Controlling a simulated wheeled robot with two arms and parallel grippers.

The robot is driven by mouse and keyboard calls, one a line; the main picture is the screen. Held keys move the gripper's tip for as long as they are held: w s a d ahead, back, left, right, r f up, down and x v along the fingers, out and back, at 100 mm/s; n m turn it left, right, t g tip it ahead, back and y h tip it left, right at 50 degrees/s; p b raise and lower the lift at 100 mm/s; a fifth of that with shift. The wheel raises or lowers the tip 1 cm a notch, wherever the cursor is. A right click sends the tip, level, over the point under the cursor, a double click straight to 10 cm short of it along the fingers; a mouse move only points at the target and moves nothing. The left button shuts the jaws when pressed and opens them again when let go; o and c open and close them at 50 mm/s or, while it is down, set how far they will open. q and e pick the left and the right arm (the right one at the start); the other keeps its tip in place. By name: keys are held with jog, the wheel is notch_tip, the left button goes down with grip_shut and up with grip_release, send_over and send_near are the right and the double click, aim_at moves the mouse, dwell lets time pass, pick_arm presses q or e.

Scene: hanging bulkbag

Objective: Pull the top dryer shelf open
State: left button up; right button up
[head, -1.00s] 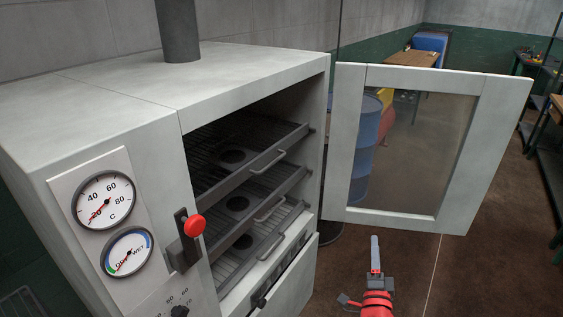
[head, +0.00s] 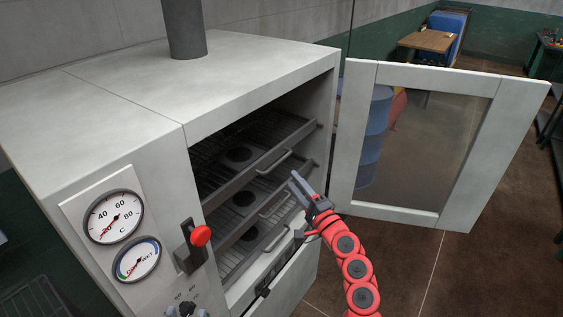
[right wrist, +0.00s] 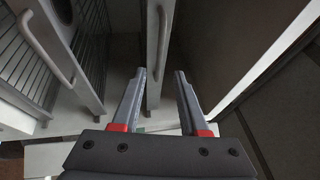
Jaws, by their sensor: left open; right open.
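In the head view, the top dryer shelf (head: 238,180) is a dark wire rack with a front rail, inside the open dryer. Its grey bar handle (head: 275,163) is on the front rail. My right gripper (head: 296,181) is open and empty, just in front of the shelves, a little below and right of that handle in the picture. In the right wrist view, the fingers of my right gripper (right wrist: 162,76) are spread. A rack handle (right wrist: 46,46) lies left of them, outside the jaws; I cannot tell which shelf it belongs to. My left gripper is not in view.
The glazed dryer door (head: 358,135) stands open to the right, close to my right arm. More shelves (head: 245,213) lie below the top one. A lever with a red knob (head: 201,235) and gauges (head: 113,217) are on the left front. A blue barrel (head: 375,140) stands behind the door.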

jog(key=x, duration=0.8)
grip_shut()
dwell(1.3)
